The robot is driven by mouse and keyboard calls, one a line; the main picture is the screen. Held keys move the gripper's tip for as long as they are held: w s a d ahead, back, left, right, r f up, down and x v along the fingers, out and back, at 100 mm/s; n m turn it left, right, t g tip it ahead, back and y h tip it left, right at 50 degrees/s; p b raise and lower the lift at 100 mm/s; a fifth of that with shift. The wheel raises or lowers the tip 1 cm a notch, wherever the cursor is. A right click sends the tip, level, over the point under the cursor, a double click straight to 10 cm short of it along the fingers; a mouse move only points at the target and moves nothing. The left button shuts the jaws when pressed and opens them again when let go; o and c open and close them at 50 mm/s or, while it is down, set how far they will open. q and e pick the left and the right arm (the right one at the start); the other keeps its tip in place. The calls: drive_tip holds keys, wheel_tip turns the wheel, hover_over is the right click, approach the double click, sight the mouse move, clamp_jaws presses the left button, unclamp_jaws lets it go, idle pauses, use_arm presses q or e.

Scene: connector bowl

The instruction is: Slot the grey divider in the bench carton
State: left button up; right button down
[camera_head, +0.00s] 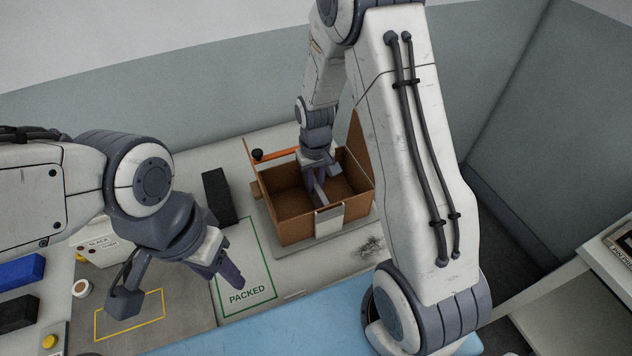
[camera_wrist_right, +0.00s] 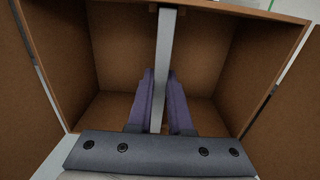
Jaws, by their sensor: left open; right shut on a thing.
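The bench carton (camera_head: 287,222) is an open brown cardboard box at the back middle of the bench, with flaps raised. The grey divider (camera_wrist_right: 165,50) is upright in the carton, seen edge-on in the right wrist view, running from the far wall back between the fingers. In the head view my right gripper (camera_head: 314,185) reaches down into the carton. It is shut on the divider, with a finger on each side in the wrist view (camera_wrist_right: 161,100). The divider's lower edge is hidden.
Blue (camera_head: 20,271) and black (camera_head: 18,313) blocks lie at far left. An orange bar (camera_head: 279,154) with a black knob is at the carton's back left.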

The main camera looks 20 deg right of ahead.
drive_tip(key=shift+f, duration=0.2)
drive_tip(key=c, duration=0.8)
unclamp_jaws()
drive_tip(key=shift+o, duration=0.2)
drive_tip(key=shift+r, duration=0.1)
wheel_tip(320, 180, up, 10)
drive_tip(key=shift+r+b, duration=0.2)
drive_tip(key=shift+b, duration=0.65)
